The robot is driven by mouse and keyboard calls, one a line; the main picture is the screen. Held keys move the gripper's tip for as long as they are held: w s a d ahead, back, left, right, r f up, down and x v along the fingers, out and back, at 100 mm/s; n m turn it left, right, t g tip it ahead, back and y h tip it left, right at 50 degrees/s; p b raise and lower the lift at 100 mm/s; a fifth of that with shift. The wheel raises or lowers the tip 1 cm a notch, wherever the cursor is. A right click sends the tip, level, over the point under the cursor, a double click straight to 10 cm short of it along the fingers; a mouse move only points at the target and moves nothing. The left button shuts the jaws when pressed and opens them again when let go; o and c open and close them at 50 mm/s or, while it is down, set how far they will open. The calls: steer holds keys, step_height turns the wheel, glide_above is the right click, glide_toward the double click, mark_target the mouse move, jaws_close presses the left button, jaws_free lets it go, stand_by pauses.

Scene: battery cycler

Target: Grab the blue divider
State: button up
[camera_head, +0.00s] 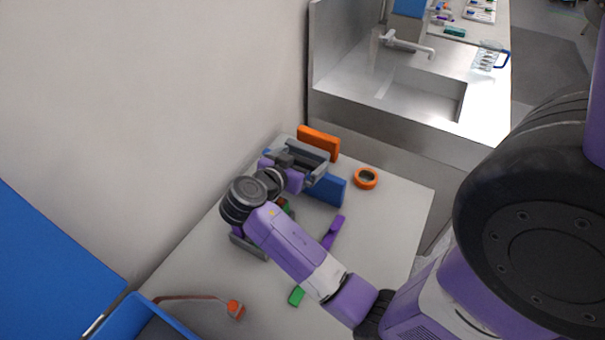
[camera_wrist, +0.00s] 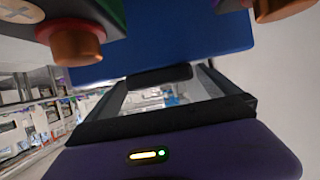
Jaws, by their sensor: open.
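A blue panel (camera_head: 328,189), which looks like the blue divider, stands on the table by the wall, partly hidden behind my arm. A broad blue face (camera_wrist: 165,40) fills the upper middle of the wrist view, very close to the camera. My gripper (camera_head: 303,164) is open and is right beside the blue panel in the head view. Whether it touches the panel, or has it between the fingers, I cannot tell. Copper-coloured round terminals (camera_wrist: 78,44) show on both sides of the blue face.
An orange block (camera_head: 318,143) stands behind the gripper. An orange tape roll (camera_head: 366,178), a purple piece (camera_head: 333,232), a green piece (camera_head: 296,296) and a red-ended cable (camera_head: 235,310) lie on the table (camera_head: 385,225). The wall is close on the left; a sink (camera_head: 420,95) lies beyond.

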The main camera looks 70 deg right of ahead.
steer(key=shift+s+d+f, duration=0.1)
steer(key=shift+d+f, duration=0.1)
steer(key=shift+d, duration=0.2)
steer(key=c, duration=2)
steer(key=shift+r, duration=0.1)
